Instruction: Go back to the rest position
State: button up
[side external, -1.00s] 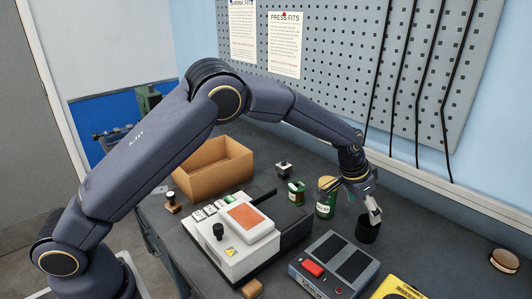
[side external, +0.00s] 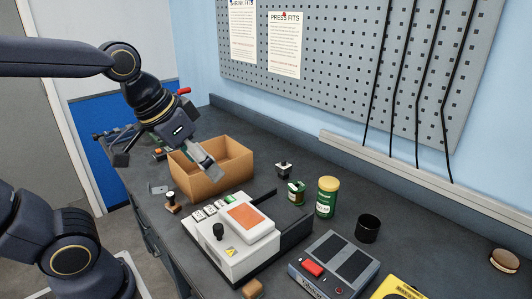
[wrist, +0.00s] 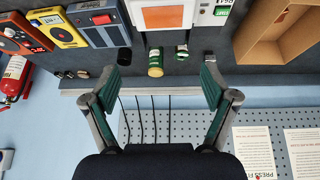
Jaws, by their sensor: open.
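My gripper (side external: 205,165) is raised over the bench in the side external view, in front of the cardboard box (side external: 220,172). In the wrist view my gripper (wrist: 160,83) shows two fingers spread wide apart with nothing between them. The arm is folded back toward the left of the side external view. The fingertips partly overlap the box in that view, and I cannot tell how far above or beside it they are.
A white device with an orange screen (side external: 245,217), a green jar with a yellow lid (side external: 327,198), a small green jar (side external: 296,192), a black cup (side external: 368,229) and a grey two-pad unit (side external: 335,262) stand on the bench. A pegboard (side external: 340,60) is behind.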

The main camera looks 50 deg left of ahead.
jog(key=shift+y, duration=0.3)
jog(key=s, duration=0.1)
jog(key=s+f, duration=0.1)
jog(key=s+a, duration=0.1)
jog(key=s, duration=0.1)
jog(key=shift+f, duration=0.25)
